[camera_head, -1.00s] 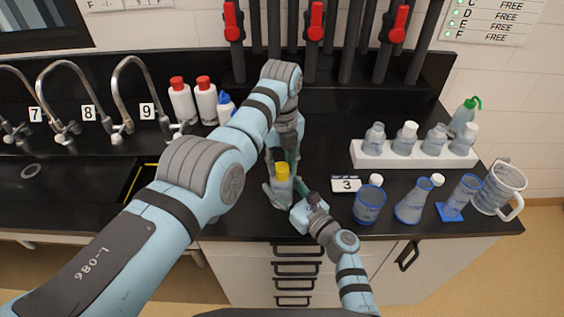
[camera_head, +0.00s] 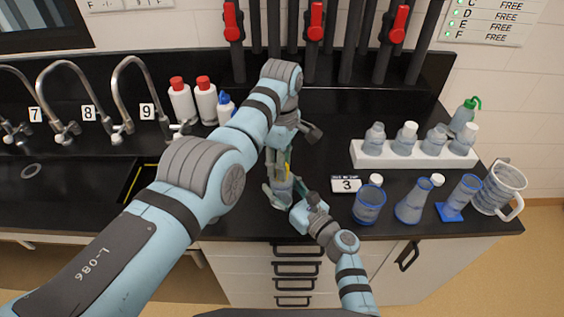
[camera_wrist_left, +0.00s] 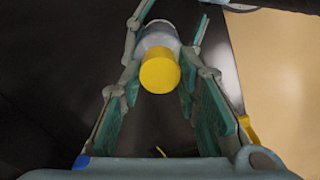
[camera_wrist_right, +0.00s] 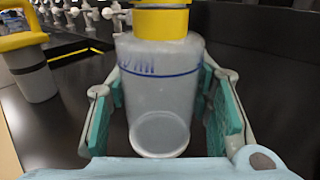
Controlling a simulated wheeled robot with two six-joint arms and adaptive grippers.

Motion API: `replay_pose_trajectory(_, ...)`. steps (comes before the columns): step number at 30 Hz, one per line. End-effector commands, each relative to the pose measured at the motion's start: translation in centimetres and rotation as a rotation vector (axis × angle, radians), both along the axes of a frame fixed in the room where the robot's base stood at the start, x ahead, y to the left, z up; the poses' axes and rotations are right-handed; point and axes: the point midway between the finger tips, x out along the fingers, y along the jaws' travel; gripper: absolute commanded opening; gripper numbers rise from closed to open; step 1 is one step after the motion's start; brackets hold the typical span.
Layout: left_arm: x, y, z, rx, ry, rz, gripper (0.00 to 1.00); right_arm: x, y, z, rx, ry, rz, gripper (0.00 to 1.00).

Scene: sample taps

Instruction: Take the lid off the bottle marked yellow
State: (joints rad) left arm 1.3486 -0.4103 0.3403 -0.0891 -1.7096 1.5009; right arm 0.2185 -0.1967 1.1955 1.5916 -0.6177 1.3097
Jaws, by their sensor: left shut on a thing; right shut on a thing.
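The bottle with the yellow lid (camera_head: 283,191) stands upright near the counter's front edge. My right gripper (camera_head: 281,186) is shut around its body from the front; the right wrist view shows the clear bottle (camera_wrist_right: 160,95) between the pads, with blue marks. The yellow lid (camera_wrist_left: 160,71) sits on top of it and also shows in the right wrist view (camera_wrist_right: 160,22). My left gripper (camera_wrist_left: 160,78) is shut on the lid from above. In the head view the left gripper's fingers hide most of the lid.
A white rack (camera_head: 415,157) holds several bottles behind. Red-capped bottles (camera_head: 206,104) and taps (camera_head: 135,100) are at the left.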

Motion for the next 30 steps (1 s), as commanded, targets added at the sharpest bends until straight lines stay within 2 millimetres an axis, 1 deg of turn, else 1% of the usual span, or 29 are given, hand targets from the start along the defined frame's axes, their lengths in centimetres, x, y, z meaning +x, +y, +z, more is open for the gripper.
replay_pose_trajectory(3, -0.02, 0.02, -0.05, 0.002, 0.002, 0.369, 0.0, 0.0, -0.14, -0.25, -0.004, 0.005, -0.004, 0.0)
replay_pose_trajectory(6, 0.01, -0.03, -0.01, 0.002, 0.001, 0.649, 0.0, 0.0, -0.16, -0.24, -0.004, 0.005, -0.004, 0.0)
replay_pose_trajectory(9, 0.02, -0.04, 0.0, 0.003, 0.0, 0.829, 0.0, 0.01, -0.16, -0.24, -0.004, 0.005, -0.004, 0.0)
replay_pose_trajectory(10, 0.03, -0.06, 0.01, 0.002, -0.001, 0.859, 0.0, 0.01, -0.16, -0.23, -0.004, 0.005, -0.004, 0.0)
replay_pose_trajectory(30, 0.08, 0.06, 0.1, 0.001, -0.002, 0.852, 0.0, 0.01, -0.12, -0.19, -0.004, 0.003, -0.003, 0.0)
